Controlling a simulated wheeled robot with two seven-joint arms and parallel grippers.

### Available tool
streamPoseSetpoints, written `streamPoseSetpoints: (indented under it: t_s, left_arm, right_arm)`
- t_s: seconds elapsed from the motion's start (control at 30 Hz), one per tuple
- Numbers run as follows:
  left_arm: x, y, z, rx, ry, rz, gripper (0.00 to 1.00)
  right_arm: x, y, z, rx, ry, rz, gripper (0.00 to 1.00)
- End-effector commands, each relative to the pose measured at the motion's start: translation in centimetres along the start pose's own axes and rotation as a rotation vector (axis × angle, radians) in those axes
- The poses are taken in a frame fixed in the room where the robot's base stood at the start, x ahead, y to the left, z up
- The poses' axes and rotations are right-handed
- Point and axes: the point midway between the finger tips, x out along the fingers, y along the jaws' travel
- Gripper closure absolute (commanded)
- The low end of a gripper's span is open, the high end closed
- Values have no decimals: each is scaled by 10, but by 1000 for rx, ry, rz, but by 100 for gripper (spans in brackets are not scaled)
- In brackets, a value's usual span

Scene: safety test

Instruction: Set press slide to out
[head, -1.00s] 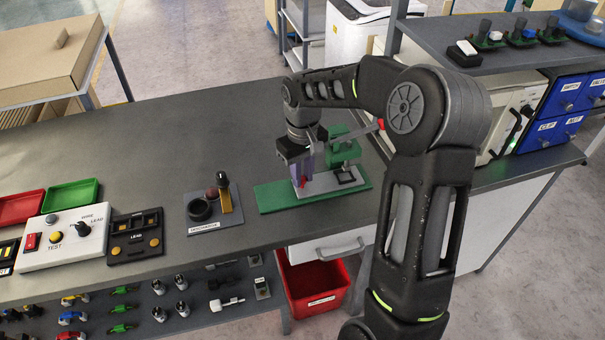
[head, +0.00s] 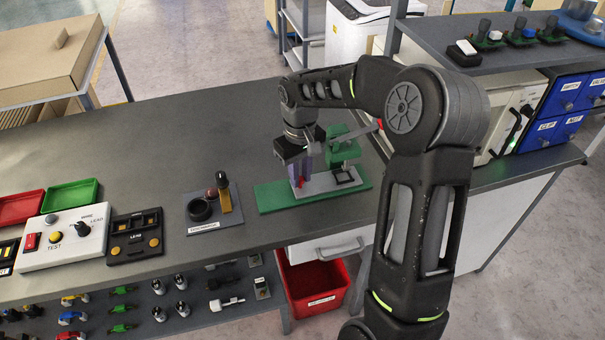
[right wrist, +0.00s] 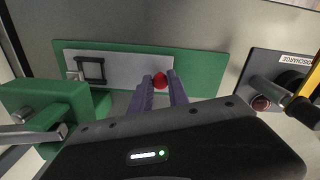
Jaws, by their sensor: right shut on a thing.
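The press stands on a green base plate (head: 272,197) on the grey bench. Its pale grey slide (head: 322,186) lies on the plate and carries a dark square frame (head: 345,175); the frame also shows in the right wrist view (right wrist: 91,69). The green press head (head: 343,148) stands behind the slide. A red knob (right wrist: 160,80) sits at the slide's end away from the frame. My right gripper (right wrist: 162,88) reaches down with its purple fingers on both sides of the knob, shut on it. My left gripper is not in view.
A discharge pad (head: 207,228) with a dark ring and an upright yellow-and-black tool lies left of the press. A white test box (head: 65,240) and red and green trays stand farther left. A red bin (head: 318,285) is below the bench.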

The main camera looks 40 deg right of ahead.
Motion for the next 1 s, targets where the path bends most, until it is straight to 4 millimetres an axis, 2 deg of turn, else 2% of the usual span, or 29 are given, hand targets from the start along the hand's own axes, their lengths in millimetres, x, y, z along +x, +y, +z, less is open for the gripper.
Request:
streamPoseSetpoints:
  t_s: [0.3,0.4,0.73,0.77,1.0]
  left_arm:
    - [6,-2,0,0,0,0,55]
    - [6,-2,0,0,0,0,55]
    - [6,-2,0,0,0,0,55]
    - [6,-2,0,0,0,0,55]
    - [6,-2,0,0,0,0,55]
  right_arm:
    - [0,-74,-24,-9,3,-4,100]
    - [-1,-89,-29,-6,4,-3,100]
    - [-1,-97,-31,-3,5,-6,100]
    - [-1,-97,-31,-4,5,-6,79]
    - [-1,-96,-31,-3,4,-5,59]
